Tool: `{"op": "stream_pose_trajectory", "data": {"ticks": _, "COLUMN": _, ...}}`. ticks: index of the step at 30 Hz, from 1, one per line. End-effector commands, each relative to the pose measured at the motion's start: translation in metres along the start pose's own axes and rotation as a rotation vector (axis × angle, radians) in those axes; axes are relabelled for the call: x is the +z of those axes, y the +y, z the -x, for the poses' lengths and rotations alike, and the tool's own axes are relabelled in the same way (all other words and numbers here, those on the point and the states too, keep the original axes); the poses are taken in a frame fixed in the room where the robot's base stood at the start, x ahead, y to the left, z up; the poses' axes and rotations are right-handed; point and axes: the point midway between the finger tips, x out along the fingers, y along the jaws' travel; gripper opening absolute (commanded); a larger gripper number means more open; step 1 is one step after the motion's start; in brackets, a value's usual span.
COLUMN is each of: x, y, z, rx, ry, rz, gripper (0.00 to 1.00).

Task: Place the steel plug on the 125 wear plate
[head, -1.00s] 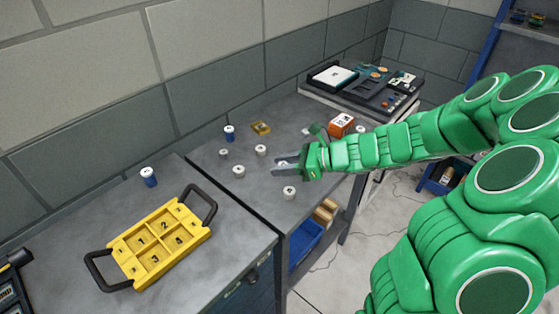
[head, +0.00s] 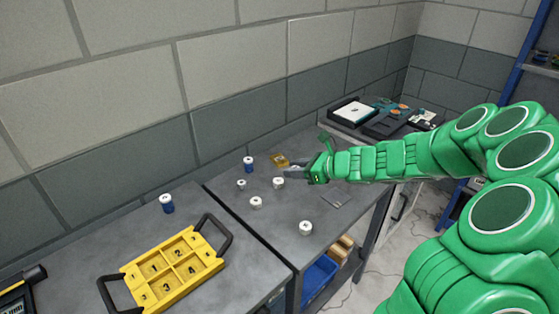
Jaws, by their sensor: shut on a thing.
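My gripper (head: 294,171) is shut near the back of the grey bench, just right of a brass-coloured block (head: 280,160). What it holds is mostly hidden by the fingers; it appears to be the small white-topped steel plug that stood at the fingers before. A thin flat grey plate (head: 336,198) lies on the bench below my forearm, to the right of my gripper. It may be the 125 wear plate, but no number is readable. Its top looks bare.
Small white-topped pieces stand close by (head: 279,182), (head: 256,202), (head: 241,184), (head: 305,228). A blue cylinder (head: 249,164) stands behind them, another (head: 167,204) on the left bench. A yellow numbered tray (head: 212,262) with black handles lies there. A black case (head: 352,112) stands at back right.

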Motion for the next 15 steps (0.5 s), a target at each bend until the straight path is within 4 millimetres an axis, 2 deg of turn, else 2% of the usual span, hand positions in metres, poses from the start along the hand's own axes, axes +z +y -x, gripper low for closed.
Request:
{"op": "stream_pose_trajectory", "data": {"ticks": 7, "x": 0.022, "y": -0.044, "z": -0.033, "rx": -0.082, "ry": -0.007, "rz": -0.035, "gripper": 0.04}}
{"op": "stream_pose_trajectory", "data": {"ticks": 15, "x": 0.036, "y": -0.073, "z": -0.056, "rx": -0.146, "ry": -0.014, "rz": -0.072, "gripper": 0.04}}
